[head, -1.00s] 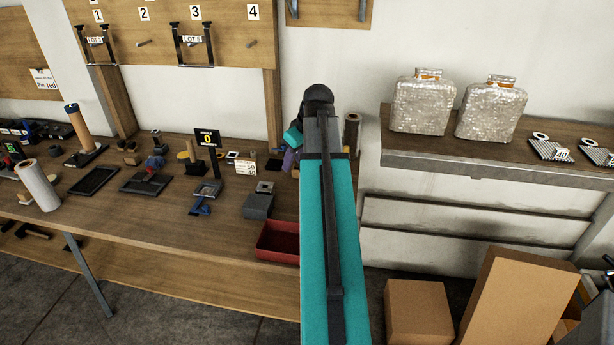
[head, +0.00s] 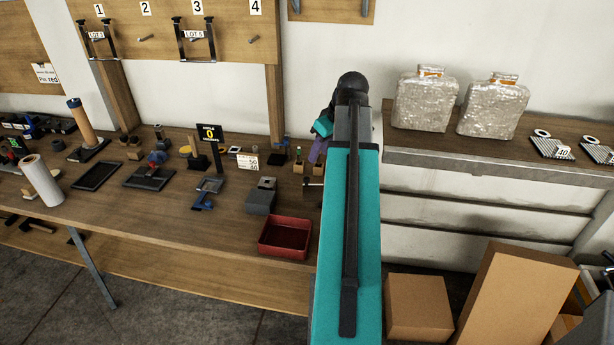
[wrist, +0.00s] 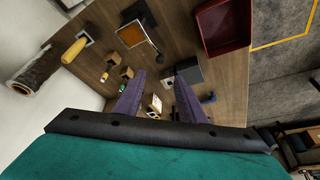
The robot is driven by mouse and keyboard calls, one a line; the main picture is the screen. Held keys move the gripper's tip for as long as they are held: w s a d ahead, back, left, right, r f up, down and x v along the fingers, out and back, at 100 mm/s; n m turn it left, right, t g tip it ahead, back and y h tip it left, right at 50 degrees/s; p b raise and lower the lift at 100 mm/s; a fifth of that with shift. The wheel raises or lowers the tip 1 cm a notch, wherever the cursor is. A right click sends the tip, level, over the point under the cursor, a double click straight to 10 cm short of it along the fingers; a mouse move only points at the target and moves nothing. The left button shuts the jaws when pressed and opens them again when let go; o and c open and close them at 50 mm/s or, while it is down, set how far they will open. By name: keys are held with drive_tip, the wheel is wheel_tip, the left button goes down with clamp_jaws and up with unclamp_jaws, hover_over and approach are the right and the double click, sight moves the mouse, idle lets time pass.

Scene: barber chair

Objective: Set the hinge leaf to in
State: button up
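I cannot tell for sure which thing is the hinge leaf. A candidate in the wrist view is a dark-framed plate with an orange face (wrist: 131,36) and a black arm beside it, lying on the wooden bench. Most of it is hidden behind my arm in the head view. My gripper (wrist: 160,78) shows two purple fingers, spread apart with nothing held between them, over the bench. The plate lies beyond the fingertips, apart from them. In the head view my gripper (head: 318,151) is mostly hidden by my teal arm.
A red tray (head: 285,237) stands at the bench's front edge, beside a grey block (head: 261,201). A display reading 0 (head: 209,133) and a white card (head: 248,161) stand farther back. A yellow handle (wrist: 73,50) and dark roll (wrist: 35,70) lie near the wall.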

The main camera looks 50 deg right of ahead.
sight(307, 179)
drive_tip(key=shift+p+x, duration=1.5)
drive_tip(key=shift+x, duration=5.1)
drive_tip(key=shift+s, duration=0.1)
drive_tip(key=shift+c, duration=0.5)
